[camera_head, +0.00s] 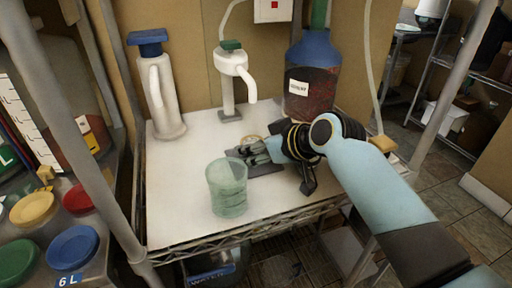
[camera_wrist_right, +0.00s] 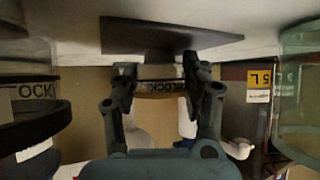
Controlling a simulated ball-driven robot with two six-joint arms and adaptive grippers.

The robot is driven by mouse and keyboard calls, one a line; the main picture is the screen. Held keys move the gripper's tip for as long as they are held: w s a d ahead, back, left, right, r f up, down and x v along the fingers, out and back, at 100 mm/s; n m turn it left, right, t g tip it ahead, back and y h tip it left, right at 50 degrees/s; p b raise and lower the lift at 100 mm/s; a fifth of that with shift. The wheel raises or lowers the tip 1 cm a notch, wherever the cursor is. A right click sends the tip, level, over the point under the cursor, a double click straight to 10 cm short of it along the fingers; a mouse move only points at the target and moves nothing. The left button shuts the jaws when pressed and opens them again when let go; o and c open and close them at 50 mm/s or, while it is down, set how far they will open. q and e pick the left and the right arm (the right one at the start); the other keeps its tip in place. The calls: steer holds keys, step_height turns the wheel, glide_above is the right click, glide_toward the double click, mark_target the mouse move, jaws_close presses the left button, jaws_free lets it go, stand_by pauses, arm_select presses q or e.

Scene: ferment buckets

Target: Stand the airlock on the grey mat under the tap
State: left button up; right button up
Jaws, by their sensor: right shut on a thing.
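My right gripper (camera_head: 258,153) reaches in from the right in the head view, low over the grey mat (camera_head: 266,171) under the white tap (camera_head: 231,66). In the right wrist view, which is upside down, my right gripper (camera_wrist_right: 158,80) is shut on the airlock (camera_wrist_right: 160,89), a small clear piece with a tan band and dark lettering. The grey mat (camera_wrist_right: 170,34) shows close to the airlock's base; I cannot tell whether they touch. In the head view the fingers hide most of the airlock. My left gripper is not in view.
A green glass jar (camera_head: 227,188) stands close in front of the mat. A blue and dark red bottle (camera_head: 312,80) stands behind my right wrist, and a white jug with a blue cap (camera_head: 160,90) at the back left. The white tabletop (camera_head: 180,215) is clear at front left.

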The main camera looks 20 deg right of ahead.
steer(key=shift+f, duration=0.15)
steer(key=o, duration=1)
steer(key=shift+c, duration=0.2)
steer(key=shift+r, duration=0.2)
steer(key=v, duration=1.2)
